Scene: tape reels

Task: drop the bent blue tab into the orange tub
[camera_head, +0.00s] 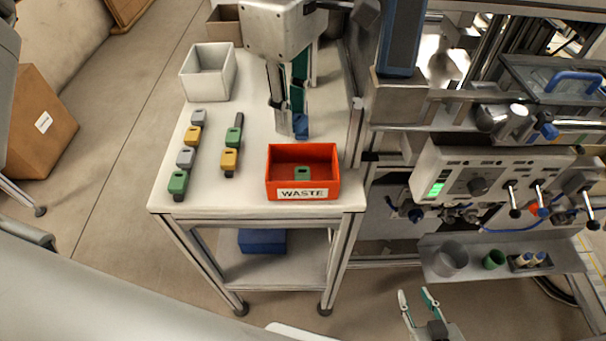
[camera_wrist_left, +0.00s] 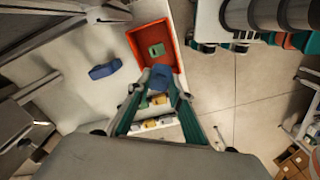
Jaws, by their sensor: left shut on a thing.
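My left gripper (camera_head: 290,125) hangs over the white table, just behind the orange tub. Its fingers, also in the left wrist view (camera_wrist_left: 158,88), are shut on a blue tab (camera_wrist_left: 160,77); its bend is not clear. Another blue piece (camera_wrist_left: 104,71) lies on the table beside the tub in that view. In the head view blue (camera_head: 301,126) shows at the fingertips; I cannot tell which piece it is. The orange tub (camera_head: 303,152), marked WASTE, also shows in the wrist view (camera_wrist_left: 136,42), with a green tab (camera_head: 302,173) inside. My right gripper (camera_head: 419,297) is open and empty, low at the right.
A pale grey bin (camera_head: 209,72) stands at the table's back left. A machine panel (camera_head: 480,183) stands right of the table. The tabletop between the rows and tub is clear.

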